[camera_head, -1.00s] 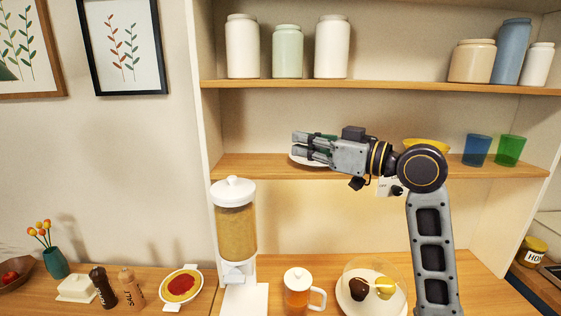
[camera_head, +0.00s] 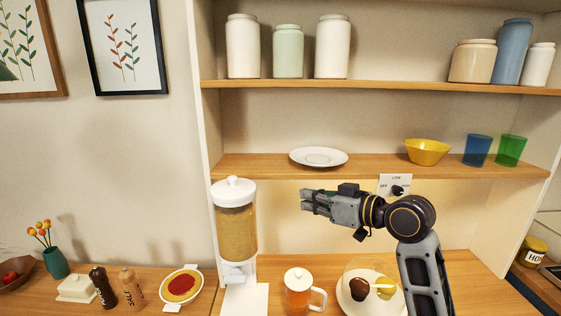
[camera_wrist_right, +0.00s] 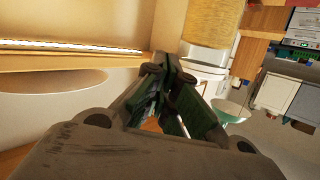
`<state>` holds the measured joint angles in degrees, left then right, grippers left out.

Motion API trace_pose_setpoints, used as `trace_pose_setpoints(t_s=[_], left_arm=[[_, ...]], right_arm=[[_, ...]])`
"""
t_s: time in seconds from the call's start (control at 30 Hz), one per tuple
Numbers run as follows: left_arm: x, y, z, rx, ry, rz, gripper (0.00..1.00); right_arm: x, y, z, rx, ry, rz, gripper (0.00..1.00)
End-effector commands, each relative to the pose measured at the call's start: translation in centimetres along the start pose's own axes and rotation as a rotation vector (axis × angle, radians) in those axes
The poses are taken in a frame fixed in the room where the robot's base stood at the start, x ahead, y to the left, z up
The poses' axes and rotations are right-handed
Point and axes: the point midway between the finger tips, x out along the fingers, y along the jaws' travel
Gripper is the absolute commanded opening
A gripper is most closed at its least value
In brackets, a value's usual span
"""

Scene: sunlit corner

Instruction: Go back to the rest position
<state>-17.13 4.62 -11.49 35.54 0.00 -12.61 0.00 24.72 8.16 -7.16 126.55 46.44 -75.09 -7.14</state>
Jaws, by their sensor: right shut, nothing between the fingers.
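My right gripper (camera_head: 306,201) is shut and empty in the head view. It points left, below the middle shelf and above the counter, to the right of the cereal dispenser (camera_head: 236,232). In the right wrist view its fingers (camera_wrist_right: 174,66) meet at the tips with nothing between them. My left gripper is in neither view.
The middle shelf (camera_head: 240,166) holds a white plate (camera_head: 318,156), a yellow bowl (camera_head: 427,151), a blue cup (camera_head: 477,149) and a green cup (camera_head: 510,150). Below my gripper are a glass mug (camera_head: 298,290) and a plate of food (camera_head: 348,301) under a clear dome.

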Motion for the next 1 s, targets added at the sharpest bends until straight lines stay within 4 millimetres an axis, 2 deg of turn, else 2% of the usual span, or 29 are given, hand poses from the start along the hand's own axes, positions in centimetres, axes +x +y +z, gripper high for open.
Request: trace_pose_setpoints(t_s=[0.1, 0.47, 0.77, 1.0], left_arm=[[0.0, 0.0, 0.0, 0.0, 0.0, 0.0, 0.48], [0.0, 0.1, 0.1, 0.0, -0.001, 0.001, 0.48], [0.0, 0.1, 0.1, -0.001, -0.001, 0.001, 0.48], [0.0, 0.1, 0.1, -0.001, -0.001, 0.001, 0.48]], right_arm=[[0.1, 0.6, 3.5, 0.03, -0.056, 0.035, 0.0], [-0.6, 1.9, 13.4, 0.109, -0.222, 0.147, 0.0], [-2.4, 2.1, 21.4, 0.169, -0.368, 0.237, 0.0], [-4.6, 1.7, 27.5, 0.214, -0.487, 0.308, 0.0]])
